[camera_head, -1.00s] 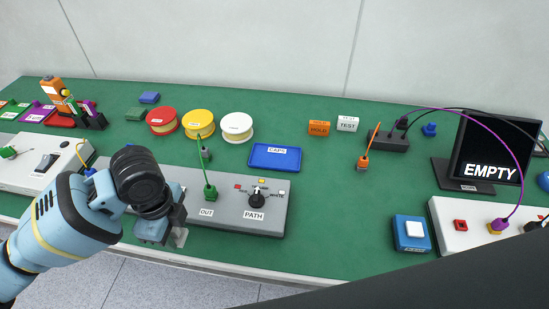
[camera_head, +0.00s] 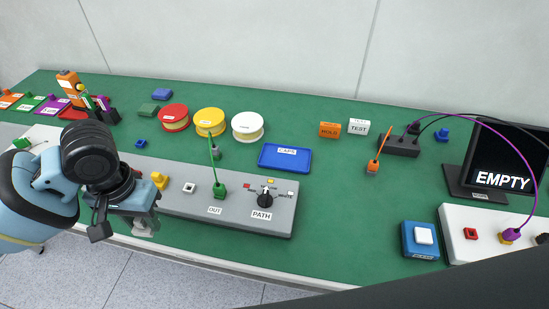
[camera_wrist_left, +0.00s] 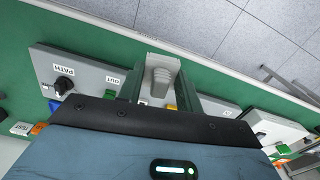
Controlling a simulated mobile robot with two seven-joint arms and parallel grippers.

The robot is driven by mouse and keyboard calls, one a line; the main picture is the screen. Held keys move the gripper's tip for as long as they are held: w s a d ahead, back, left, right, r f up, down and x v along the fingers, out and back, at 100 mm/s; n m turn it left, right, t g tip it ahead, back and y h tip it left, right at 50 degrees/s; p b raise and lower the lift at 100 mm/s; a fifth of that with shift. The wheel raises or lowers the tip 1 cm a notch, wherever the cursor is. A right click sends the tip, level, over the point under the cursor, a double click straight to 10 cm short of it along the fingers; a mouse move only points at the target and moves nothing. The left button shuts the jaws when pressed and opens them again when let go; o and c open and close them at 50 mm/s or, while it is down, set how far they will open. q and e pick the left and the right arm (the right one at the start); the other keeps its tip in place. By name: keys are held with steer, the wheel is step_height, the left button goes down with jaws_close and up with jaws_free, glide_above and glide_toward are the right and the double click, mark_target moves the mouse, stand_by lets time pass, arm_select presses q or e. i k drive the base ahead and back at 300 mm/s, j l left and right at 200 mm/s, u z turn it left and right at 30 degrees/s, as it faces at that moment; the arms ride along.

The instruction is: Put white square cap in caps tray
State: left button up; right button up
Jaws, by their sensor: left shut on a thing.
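The blue caps tray (camera_head: 272,162), with a CAPS label, lies empty behind the grey panel (camera_head: 240,218). My left gripper (camera_head: 146,227) is at the panel's front left, over the table's front edge and well short of the tray. Its fingers are closed in the left wrist view (camera_wrist_left: 160,66). A white square socket (camera_head: 190,188) with a dark centre shows on the panel. My right gripper is out of view.
A green plug (camera_head: 219,190) with a cable and a black knob (camera_head: 265,198) stand up from the panel. Red, yellow and white spools (camera_head: 247,126) are behind. A blue box with a white button (camera_head: 424,236) stands at right.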

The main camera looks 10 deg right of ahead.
mark_target(286, 159)
steer(key=z, duration=1.55)
steer(key=j+z, duration=0.25)
steer(key=j, duration=1.35)
steer(key=i, duration=0.05)
